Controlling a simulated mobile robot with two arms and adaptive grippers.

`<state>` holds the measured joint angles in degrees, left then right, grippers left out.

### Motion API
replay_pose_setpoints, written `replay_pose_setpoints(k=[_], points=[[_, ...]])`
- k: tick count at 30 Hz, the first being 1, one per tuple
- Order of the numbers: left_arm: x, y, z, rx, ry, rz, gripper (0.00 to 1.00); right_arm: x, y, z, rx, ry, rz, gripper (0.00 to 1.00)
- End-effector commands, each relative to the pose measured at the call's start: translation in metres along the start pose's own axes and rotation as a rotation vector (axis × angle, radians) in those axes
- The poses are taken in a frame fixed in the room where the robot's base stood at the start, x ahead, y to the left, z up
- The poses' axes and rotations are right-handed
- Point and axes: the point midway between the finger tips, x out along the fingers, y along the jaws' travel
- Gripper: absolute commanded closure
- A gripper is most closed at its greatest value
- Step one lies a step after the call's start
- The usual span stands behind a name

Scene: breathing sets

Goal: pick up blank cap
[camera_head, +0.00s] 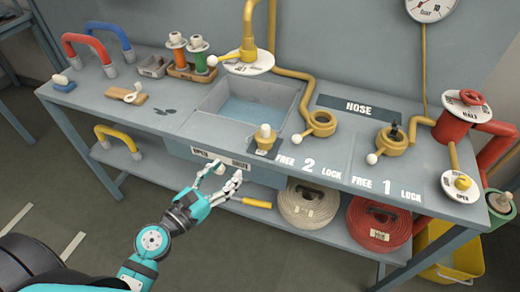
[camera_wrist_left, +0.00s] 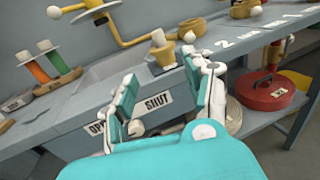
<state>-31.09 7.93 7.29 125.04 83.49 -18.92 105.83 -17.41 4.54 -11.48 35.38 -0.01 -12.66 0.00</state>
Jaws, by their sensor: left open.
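A yellow cap-like piece with a pale knob on top (camera_head: 265,138), which may be the blank cap, stands upright on a dark pad near the front edge of the bench. It also shows in the left wrist view (camera_wrist_left: 163,52), beyond the fingertips. My left gripper (camera_head: 223,178) is open and empty, in front of the bench, below and left of this piece and apart from it. In the left wrist view its spread fingers (camera_wrist_left: 160,78) frame the bench front with its OPEN and SHUT labels. My right gripper is not in view.
A sink basin (camera_head: 243,103) lies behind the piece. A yellow ring valve (camera_head: 320,124) stands to its right. A cream hose roll (camera_head: 308,204) and a red one (camera_head: 379,223) sit on the lower shelf. The bench top left of the sink has free room.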

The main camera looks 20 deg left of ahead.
Motion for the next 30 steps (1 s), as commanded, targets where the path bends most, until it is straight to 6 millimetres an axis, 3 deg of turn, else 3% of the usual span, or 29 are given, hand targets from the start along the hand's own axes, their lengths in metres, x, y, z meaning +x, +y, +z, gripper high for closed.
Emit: replay_pose_setpoints(k=[6,18,26,30], points=[[0.027,-0.001,0.016,-0.038,-0.025,-0.004,0.49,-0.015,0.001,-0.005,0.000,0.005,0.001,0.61],[0.108,-0.001,0.013,-0.033,-0.022,-0.004,0.49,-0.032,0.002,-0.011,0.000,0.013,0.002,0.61],[0.127,-0.001,0.013,-0.032,-0.021,-0.004,0.49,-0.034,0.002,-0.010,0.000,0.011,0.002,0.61],[0.148,-0.002,0.016,-0.032,-0.021,-0.006,0.49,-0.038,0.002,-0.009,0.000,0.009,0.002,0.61]])
